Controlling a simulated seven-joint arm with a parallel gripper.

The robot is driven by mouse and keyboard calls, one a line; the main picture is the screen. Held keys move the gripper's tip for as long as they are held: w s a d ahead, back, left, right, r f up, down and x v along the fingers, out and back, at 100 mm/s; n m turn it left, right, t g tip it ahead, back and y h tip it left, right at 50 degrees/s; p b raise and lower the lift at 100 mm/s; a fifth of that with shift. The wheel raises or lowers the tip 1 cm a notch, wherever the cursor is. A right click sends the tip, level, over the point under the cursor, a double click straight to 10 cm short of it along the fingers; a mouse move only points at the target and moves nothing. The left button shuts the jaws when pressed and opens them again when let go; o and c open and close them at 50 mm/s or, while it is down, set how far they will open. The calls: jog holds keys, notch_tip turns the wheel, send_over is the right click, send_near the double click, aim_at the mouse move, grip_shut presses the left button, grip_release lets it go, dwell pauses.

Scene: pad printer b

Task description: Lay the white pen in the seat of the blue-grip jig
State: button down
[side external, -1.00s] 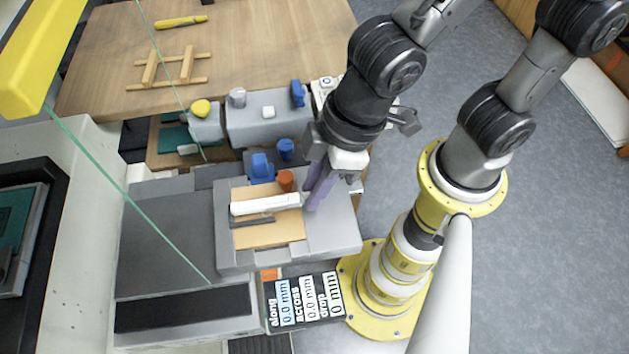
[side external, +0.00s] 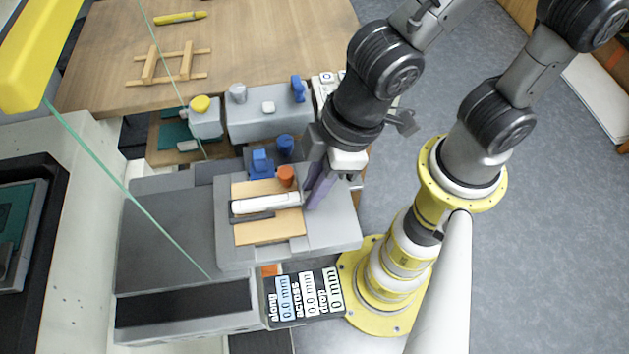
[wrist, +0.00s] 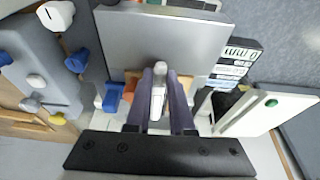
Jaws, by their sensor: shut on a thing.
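The white pen (side external: 265,203) lies level across the wooden bed of the blue-grip jig (side external: 270,232) in the side view. Its right end is in my gripper (side external: 314,193), whose purple fingers are shut on it. In the wrist view the pen (wrist: 158,90) stands out between the two fingers. The jig's blue grip (side external: 262,162) and an orange knob (side external: 286,175) are behind the pen. A dark strip (side external: 252,217) lies close along its front side. I cannot tell whether the pen rests in the seat or is just above it.
A readout panel (side external: 304,298) with zero values is in front of the jig. A grey block with knobs (side external: 270,124) stands behind it. A wooden table (side external: 110,60) with a wooden rack (side external: 168,65) and a yellow pen-like thing (side external: 180,18) is farther back.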

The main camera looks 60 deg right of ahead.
jog(key=shift+f, duration=0.4)
dwell(0.3)
jog(key=c, duration=1)
grip_release()
jog(key=shift+r, duration=0.1)
jog(key=shift+v, duration=1.45)
jog(key=o, duration=0.5)
jog(key=shift+o, duration=0.2)
